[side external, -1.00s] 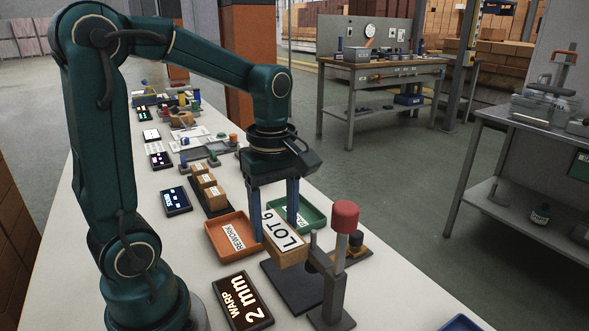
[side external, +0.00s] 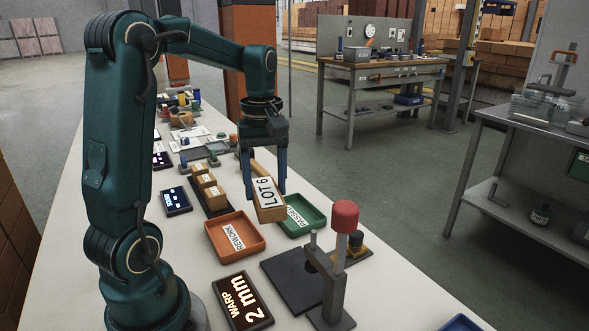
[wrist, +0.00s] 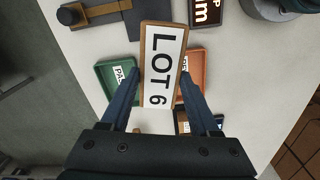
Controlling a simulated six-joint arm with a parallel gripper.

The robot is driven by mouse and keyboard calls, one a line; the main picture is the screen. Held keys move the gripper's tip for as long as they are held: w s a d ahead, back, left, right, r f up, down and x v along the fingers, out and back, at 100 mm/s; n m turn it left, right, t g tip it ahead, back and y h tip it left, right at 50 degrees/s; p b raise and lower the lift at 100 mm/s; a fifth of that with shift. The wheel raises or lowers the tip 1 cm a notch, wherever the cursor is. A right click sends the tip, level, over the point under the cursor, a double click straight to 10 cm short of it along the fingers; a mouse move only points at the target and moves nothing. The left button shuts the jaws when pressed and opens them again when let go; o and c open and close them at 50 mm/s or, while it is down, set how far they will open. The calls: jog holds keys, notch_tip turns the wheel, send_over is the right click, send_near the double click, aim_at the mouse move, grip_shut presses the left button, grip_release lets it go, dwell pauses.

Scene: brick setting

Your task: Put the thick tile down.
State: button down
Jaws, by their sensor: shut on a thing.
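The thick tile (side external: 268,204), tan with a white "LOT 6" label, is held in my gripper (side external: 264,192), its fingers shut on the two sides. It hangs tilted in the side view, in front of the gap between the orange "REWORK" tray (side external: 250,250) and the green "PASSED" tray (side external: 318,226). In the wrist view the tile (wrist: 148,55) is between my fingertips (wrist: 160,80), with the green tray (wrist: 103,88) to its left and the orange tray (wrist: 203,62) to its right. Its height above the trays is hard to tell. Both trays look empty apart from their labels.
A dark plate (side external: 284,282) with a red-knobbed gauge stand (side external: 335,290) stands in front of the trays. A display (side external: 243,302) reads "WARP 2 mm". A dark rack (side external: 217,209) of tan blocks lies behind the orange tray.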

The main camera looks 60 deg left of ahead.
jog(key=s+a+f+n, duration=0.3)
jog(key=s+a+f, duration=0.15)
jog(key=a, duration=0.35)
jog(key=f, duration=0.7)
jog(key=shift+s+a+f, duration=0.2)
jog(key=shift+a, duration=0.1)
jog(key=shift+f, duration=0.15)
jog(key=shift+c, duration=2)
grip_release()
